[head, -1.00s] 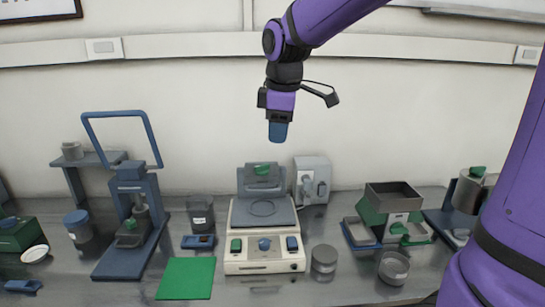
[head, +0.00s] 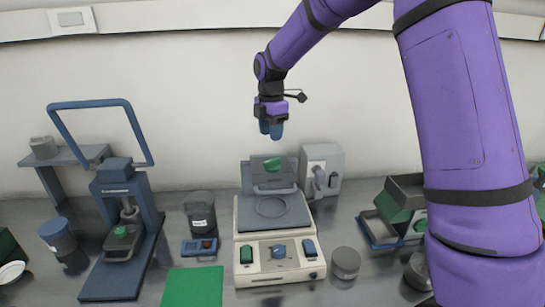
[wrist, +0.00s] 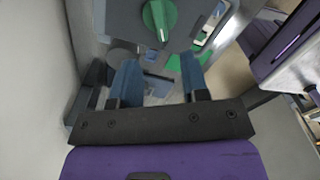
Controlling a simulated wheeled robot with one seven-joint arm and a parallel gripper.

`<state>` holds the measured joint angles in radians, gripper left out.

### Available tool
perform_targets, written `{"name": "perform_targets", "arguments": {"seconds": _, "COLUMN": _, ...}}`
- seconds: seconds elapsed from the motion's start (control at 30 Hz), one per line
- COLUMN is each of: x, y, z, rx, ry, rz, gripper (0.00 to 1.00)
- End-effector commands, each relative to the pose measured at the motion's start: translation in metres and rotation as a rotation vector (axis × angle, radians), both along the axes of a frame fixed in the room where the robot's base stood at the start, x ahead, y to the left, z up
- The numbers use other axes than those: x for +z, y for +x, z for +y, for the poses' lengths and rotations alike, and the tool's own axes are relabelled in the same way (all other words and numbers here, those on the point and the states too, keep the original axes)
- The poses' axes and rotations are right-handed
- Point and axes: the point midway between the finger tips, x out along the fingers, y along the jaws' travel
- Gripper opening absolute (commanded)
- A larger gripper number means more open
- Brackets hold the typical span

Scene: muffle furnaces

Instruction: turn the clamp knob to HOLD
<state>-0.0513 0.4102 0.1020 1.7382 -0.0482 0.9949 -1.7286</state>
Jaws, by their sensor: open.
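The beige bench unit (head: 280,275) has a grey top plate and a grey upright plate at its back with a green knob (head: 272,164) on it. The green knob also shows large at the top of the wrist view (wrist: 160,16), with a pale pointer line. The front panel carries a blue knob (head: 279,250) between a green and a blue switch. No HOLD lettering is readable, and I cannot tell which knob is the clamp knob. My gripper (head: 271,131) points down above the upright plate, open and empty, apart from both knobs. Its blue fingers (wrist: 160,82) stand apart in the wrist view.
A grey box (head: 321,168) with a lever stands right of the upright plate. A blue press (head: 125,225) and a dark jar (head: 200,214) stand left. A grey round tin (head: 346,262) is at right. A green mat (head: 193,288) lies in front.

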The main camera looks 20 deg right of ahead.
Motion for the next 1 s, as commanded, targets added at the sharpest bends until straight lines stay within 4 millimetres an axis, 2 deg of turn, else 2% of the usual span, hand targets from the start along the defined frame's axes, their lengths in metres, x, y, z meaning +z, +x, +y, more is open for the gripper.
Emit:
{"name": "perform_targets", "arguments": {"seconds": 0.3, "x": -0.057, "y": -0.001, "z": 0.000, "rx": 0.000, "ry": -0.001, "rz": 0.004, "gripper": 0.41}}
{"name": "perform_targets", "arguments": {"seconds": 0.5, "x": -0.082, "y": -0.001, "z": 0.000, "rx": -0.001, "ry": -0.001, "rz": 0.003, "gripper": 0.41}}
{"name": "perform_targets", "arguments": {"seconds": 0.67, "x": -0.090, "y": -0.001, "z": 0.000, "rx": -0.002, "ry": 0.000, "rz": 0.000, "gripper": 0.41}}
{"name": "perform_targets", "arguments": {"seconds": 0.93, "x": -0.091, "y": -0.001, "z": 0.000, "rx": -0.002, "ry": 0.000, "rz": 0.000, "gripper": 0.41}}
{"name": "perform_targets", "arguments": {"seconds": 0.97, "x": -0.091, "y": -0.001, "z": 0.000, "rx": -0.002, "ry": 0.000, "rz": 0.000, "gripper": 0.39}}
{"name": "perform_targets", "arguments": {"seconds": 1.0, "x": -0.091, "y": -0.001, "z": 0.000, "rx": -0.002, "ry": 0.000, "rz": 0.000, "gripper": 0.30}}
